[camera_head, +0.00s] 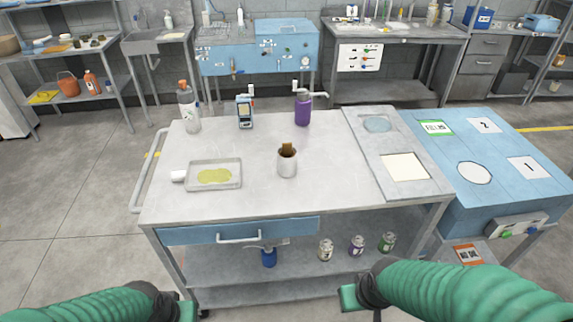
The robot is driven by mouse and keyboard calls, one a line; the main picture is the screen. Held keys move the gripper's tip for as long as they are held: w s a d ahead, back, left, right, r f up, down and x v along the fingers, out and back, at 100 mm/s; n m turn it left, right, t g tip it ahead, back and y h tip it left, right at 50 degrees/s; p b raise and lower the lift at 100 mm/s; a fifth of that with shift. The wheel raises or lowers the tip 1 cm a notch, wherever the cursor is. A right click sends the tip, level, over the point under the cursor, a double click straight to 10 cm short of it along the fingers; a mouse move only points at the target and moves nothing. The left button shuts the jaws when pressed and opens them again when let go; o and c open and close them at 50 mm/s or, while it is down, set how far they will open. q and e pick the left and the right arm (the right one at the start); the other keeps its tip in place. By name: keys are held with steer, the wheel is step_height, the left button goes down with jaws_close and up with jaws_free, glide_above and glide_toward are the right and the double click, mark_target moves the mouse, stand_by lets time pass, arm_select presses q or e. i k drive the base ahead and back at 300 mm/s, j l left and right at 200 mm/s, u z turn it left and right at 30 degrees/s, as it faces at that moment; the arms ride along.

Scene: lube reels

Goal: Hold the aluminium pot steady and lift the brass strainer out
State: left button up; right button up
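The aluminium pot (287,166) is a small pale grey cylinder standing upright near the middle of the metal table. A brown, brass-coloured piece, seemingly the strainer (288,149), sticks up out of its mouth; its lower part is hidden inside the pot. My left gripper (187,311) is at the bottom edge of the view, in front of the table and left of the pot. My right gripper (349,297) is also low in front of the table, right of the pot. Both are well apart from the pot. Their finger gaps cannot be made out.
A tray (238,180) with yellowish liquid sits left of the pot. A grey bottle (188,109), a small device (245,112) and a purple container (303,108) stand behind. A grey panel (375,146) lies at the right. The table (250,208) is clear around the pot.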

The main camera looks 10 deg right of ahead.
mark_target(286, 152)
steer(key=i+l, duration=0.15)
steer(key=i, duration=0.2)
steer(key=i+l, duration=0.15)
steer(key=i, duration=0.25)
steer(key=i+l, duration=0.2)
steer(key=i, duration=0.15)
